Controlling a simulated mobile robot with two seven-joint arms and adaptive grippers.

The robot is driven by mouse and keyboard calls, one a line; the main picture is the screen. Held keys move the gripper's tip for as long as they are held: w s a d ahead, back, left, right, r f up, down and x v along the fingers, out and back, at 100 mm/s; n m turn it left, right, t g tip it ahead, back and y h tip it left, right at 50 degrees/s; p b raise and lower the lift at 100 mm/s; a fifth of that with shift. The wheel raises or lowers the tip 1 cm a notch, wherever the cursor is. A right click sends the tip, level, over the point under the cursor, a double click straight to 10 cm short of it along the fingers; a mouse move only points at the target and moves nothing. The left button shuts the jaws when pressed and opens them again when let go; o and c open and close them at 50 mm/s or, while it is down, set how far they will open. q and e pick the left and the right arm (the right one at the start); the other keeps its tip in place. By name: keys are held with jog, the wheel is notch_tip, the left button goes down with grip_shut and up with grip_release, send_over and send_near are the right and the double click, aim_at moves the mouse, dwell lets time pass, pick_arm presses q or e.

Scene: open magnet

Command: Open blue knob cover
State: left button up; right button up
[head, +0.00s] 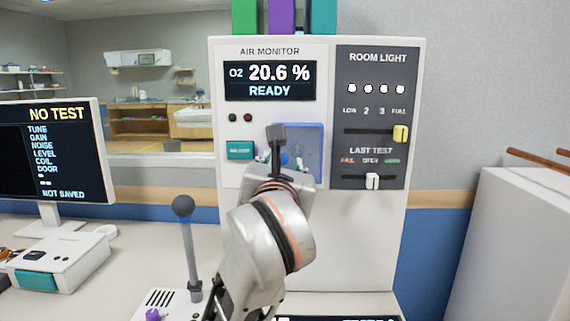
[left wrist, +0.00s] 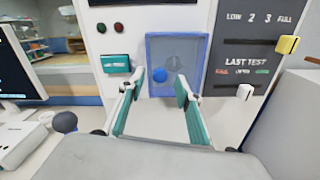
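The blue knob cover (left wrist: 200,52) is a translucent blue panel, shut flat on the front of the white air monitor cabinet (head: 360,235). In the head view the cover (head: 312,138) is partly hidden behind my left gripper (head: 280,142). My right gripper is in neither view.
A teal button (head: 240,150) is left of the cover. The room light panel (head: 376,75) with its yellow slider (head: 400,133) and white slider (head: 373,181) is to the right. A ball-topped lever (head: 183,207) stands on the desk, with a monitor (head: 50,150) farther left.

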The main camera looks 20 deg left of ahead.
aim_at(297, 155)
pick_arm(q)
jog(key=shift+x, duration=1.45)
grip_shut()
